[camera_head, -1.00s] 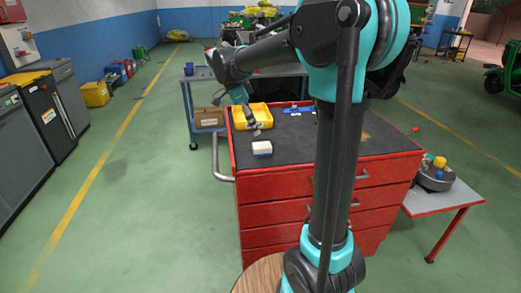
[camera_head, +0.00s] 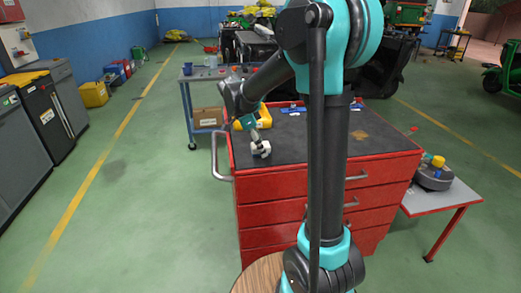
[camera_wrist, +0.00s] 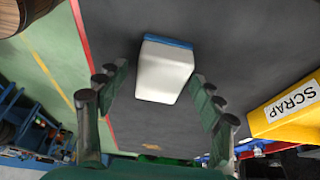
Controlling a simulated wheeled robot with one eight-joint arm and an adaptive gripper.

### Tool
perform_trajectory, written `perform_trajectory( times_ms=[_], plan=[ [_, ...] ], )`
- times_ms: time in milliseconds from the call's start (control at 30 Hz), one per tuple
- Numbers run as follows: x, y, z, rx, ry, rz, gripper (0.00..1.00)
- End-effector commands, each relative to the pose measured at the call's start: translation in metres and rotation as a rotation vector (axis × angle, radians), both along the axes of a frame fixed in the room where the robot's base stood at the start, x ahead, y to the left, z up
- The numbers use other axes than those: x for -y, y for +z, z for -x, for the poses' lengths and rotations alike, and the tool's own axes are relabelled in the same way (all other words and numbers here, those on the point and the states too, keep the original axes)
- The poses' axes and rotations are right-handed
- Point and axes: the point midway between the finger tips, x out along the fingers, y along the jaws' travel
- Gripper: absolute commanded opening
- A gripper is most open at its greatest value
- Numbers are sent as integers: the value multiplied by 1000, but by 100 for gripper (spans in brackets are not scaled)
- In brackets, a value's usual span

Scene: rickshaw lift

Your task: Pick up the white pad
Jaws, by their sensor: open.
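The white pad (camera_wrist: 163,72), a small white block with a blue edge, lies on the dark top of the red tool cabinet (camera_head: 310,146). In the head view the pad (camera_head: 261,150) is partly hidden by my gripper (camera_head: 259,142), which is right at it from above. In the wrist view my gripper (camera_wrist: 160,95) is open, with one finger to each side of the pad. A gap shows between the pad and each finger. I cannot tell whether the fingertips reach down beside it.
A yellow bin (camera_head: 262,117) marked SCRAP, also in the wrist view (camera_wrist: 290,108), stands on the cabinet beyond the pad. Blue items (camera_head: 293,110) lie behind. The cabinet's left edge is near the pad. The right part of the top is mostly clear.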

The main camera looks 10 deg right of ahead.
Motion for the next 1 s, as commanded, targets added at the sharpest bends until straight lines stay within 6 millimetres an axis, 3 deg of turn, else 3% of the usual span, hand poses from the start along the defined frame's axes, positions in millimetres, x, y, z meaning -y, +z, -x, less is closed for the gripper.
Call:
perform_trajectory(
  times_ms=[100,533,833,1000],
  plan=[
    [0,0,0,0,0,0,67],
    [0,1,0,0,0,0,14],
    [0,3,0,0,-1,0,14],
    [0,14,0,0,-1,0,14]
  ],
)
